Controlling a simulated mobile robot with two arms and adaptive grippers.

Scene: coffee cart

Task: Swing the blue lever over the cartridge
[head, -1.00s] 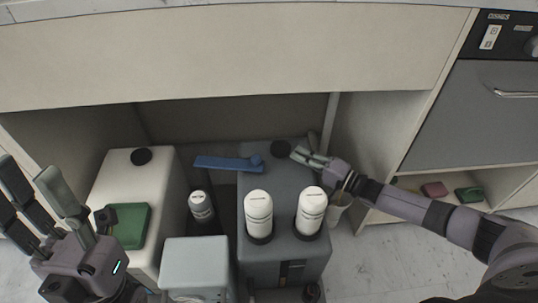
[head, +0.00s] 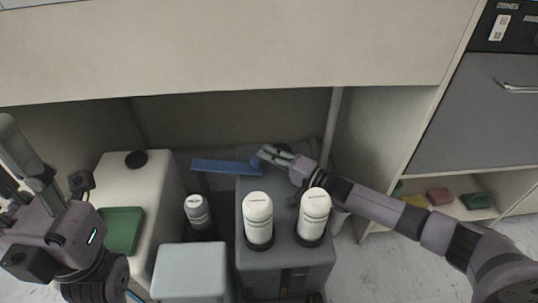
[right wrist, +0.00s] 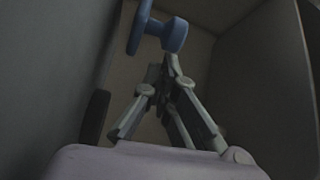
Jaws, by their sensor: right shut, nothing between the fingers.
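The blue lever (head: 222,167) reaches left from its pivot on top of the grey box, under the counter. My right gripper (head: 262,154) is shut and empty, its fingertips at the lever's pivot end; I cannot tell if they touch. In the right wrist view the lever's blue knob (right wrist: 174,36) is just beyond the closed fingertips (right wrist: 168,62). Two white-topped cylinders, the left one (head: 258,213) and the right one (head: 314,206), stand upright on the box, in front of the lever; I cannot tell which is the cartridge. My left gripper (head: 14,160) is open at the left edge, partly cut off.
A white container (head: 135,185) with a black cap and green pad (head: 121,230) stands left. A small dark bottle (head: 198,212) and a light grey box (head: 190,272) stand between it and the grey box (head: 283,258). A vertical post (head: 332,125) is right of the lever.

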